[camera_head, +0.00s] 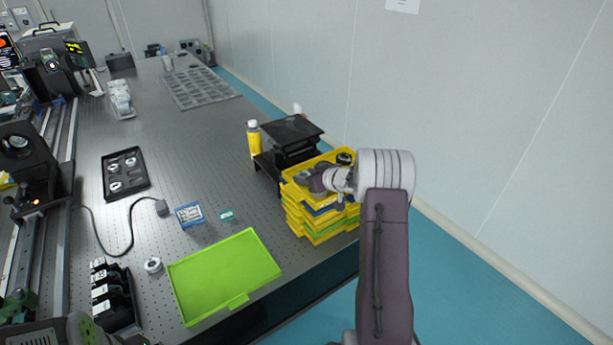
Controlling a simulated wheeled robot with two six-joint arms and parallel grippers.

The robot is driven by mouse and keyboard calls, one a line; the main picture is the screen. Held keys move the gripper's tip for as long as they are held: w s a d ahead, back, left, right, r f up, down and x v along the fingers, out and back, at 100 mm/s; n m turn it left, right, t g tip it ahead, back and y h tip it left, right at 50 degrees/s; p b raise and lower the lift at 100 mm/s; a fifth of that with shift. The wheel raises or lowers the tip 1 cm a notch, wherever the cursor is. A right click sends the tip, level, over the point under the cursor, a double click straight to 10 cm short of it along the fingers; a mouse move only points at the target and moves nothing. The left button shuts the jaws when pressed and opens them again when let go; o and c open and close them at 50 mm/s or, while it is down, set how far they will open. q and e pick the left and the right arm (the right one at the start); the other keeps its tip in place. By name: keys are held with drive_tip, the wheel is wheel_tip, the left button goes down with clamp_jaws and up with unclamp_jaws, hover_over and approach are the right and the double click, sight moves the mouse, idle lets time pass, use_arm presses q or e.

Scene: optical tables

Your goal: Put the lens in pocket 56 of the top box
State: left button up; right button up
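A stack of yellow boxes (297,216) stands at the table's right edge, with a yellow box (291,188) on top. My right gripper (312,180) is over the top box, and its arm comes in from the lower right. Its fingers are small and partly hidden by the wrist, so I cannot tell whether they hold a lens. A dark round piece (345,158) shows at the top box's far right corner. Pocket numbers are too small to read. A ring-shaped mounted lens (153,265) lies left of the green tray.
A lime green tray (225,275) lies at the front edge. A black tray (124,190) holds several round mounts. A black stand (290,135) and yellow bottle (254,139) are behind the stack. Small boxes (190,215) lie mid-table; bare table surrounds them.

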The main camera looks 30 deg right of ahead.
drive_tip(key=shift+s, duration=0.1)
drive_tip(key=p+v, duration=0.1)
drive_tip(key=v, duration=1.1)
drive_tip(key=shift+r, duration=0.2)
drive_tip(key=w+a+r+n+y, duration=0.1)
drive_tip(key=w+a+r, duration=0.1)
drive_tip(key=a, duration=0.9)
drive_tip(key=w+a+r, duration=0.2)
drive_tip(key=a+r, duration=0.1)
drive_tip(key=a, duration=0.8)
drive_tip(key=s+f+m+g+h, duration=0.1)
drive_tip(key=s+f+g, duration=0.4)
drive_tip(key=s, duration=0.7)
drive_tip(key=s+f+m+g+h, duration=0.2)
drive_tip(key=s+f+g, duration=0.4)
drive_tip(key=s+f, duration=0.3)
drive_tip(key=s, duration=0.4)
drive_tip(key=shift+s+f, duration=0.35)
drive_tip(key=shift+f, duration=0.05)
